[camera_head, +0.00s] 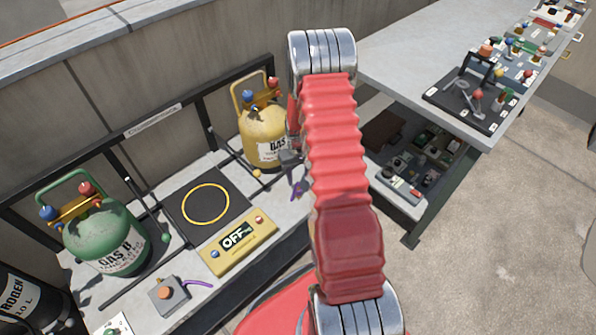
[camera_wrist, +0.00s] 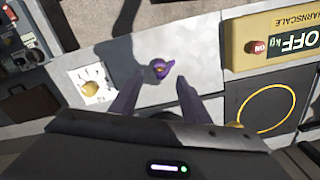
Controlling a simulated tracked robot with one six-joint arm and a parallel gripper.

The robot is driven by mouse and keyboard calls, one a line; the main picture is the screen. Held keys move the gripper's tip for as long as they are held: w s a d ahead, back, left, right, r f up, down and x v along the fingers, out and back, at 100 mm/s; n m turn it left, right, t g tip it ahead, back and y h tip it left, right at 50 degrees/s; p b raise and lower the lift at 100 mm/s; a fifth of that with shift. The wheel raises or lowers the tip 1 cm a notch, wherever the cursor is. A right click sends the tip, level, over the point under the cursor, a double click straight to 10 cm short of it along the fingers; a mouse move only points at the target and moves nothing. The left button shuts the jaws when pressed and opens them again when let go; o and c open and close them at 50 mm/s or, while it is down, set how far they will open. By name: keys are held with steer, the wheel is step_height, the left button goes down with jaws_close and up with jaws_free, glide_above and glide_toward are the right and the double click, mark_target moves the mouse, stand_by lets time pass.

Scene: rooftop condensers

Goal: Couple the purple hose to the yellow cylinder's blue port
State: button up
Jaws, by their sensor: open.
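The yellow cylinder (camera_head: 262,135) stands upright on the bench against the back wall, with a blue fitting (camera_head: 248,94) and a red fitting on top. A purple hose piece (camera_head: 297,188) shows just below my gripper (camera_head: 291,165), partly hidden by my arm. In the wrist view, my gripper (camera_wrist: 160,80) is open, its two fingers apart. The purple hose end (camera_wrist: 161,68), with a yellowish centre, lies just beyond and between the fingertips. It appears apart from both fingers. The rest of that hose is not clearly visible.
A scale plate (camera_head: 206,204) and its yellow OFF display (camera_head: 238,243) sit left of my gripper. A green cylinder (camera_head: 105,240) stands farther left. A grey button box (camera_head: 168,296) has a purple cord beside it. A cluttered side table (camera_head: 430,50) is at right.

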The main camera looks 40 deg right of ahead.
mark_target(298, 186)
steer(key=shift+f, duration=3.7)
jaws_close()
